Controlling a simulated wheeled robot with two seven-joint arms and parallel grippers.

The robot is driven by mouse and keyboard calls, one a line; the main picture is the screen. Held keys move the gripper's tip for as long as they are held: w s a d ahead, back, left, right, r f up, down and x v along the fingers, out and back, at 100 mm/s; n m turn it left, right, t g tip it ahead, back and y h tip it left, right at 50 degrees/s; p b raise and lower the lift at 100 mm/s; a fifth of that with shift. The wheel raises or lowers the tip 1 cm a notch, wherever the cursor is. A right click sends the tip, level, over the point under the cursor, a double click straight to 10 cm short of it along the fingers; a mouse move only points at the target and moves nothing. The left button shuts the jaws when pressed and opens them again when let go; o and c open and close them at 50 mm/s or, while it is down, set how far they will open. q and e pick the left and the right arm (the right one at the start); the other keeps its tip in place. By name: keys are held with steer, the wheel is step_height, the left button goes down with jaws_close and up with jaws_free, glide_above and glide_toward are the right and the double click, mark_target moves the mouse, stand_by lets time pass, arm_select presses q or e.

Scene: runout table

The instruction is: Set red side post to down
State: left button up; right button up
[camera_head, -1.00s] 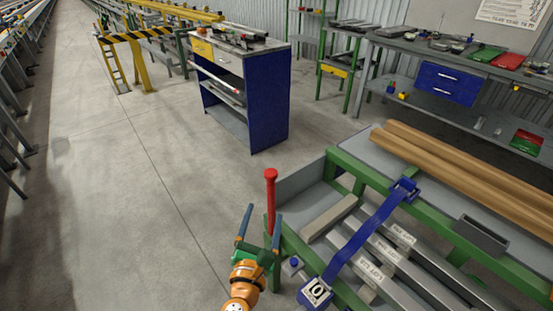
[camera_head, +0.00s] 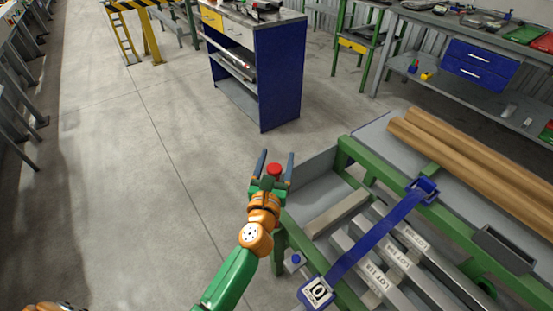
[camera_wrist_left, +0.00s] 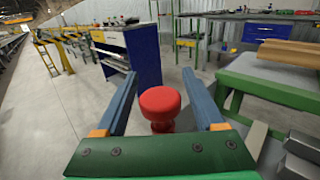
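The red side post (camera_head: 274,170) stands at the left corner of the green-framed runout table (camera_head: 360,158). In the head view only its round top shows clearly; its lower part is hidden by my left gripper. My left gripper (camera_head: 273,158) is open, with one blue-grey finger on each side of the post's top. In the left wrist view the red post (camera_wrist_left: 160,103) stands upright between the spread fingers, with a gap on both sides. I cannot tell whether the palm touches it.
A blue cabinet (camera_head: 280,75) stands behind. The floor to the left is clear.

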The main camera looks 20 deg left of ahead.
arm_select(q)
steer(key=shift+s, duration=0.1)
jaws_close()
steer(key=shift+r, duration=0.1)
stand_by(1.0)
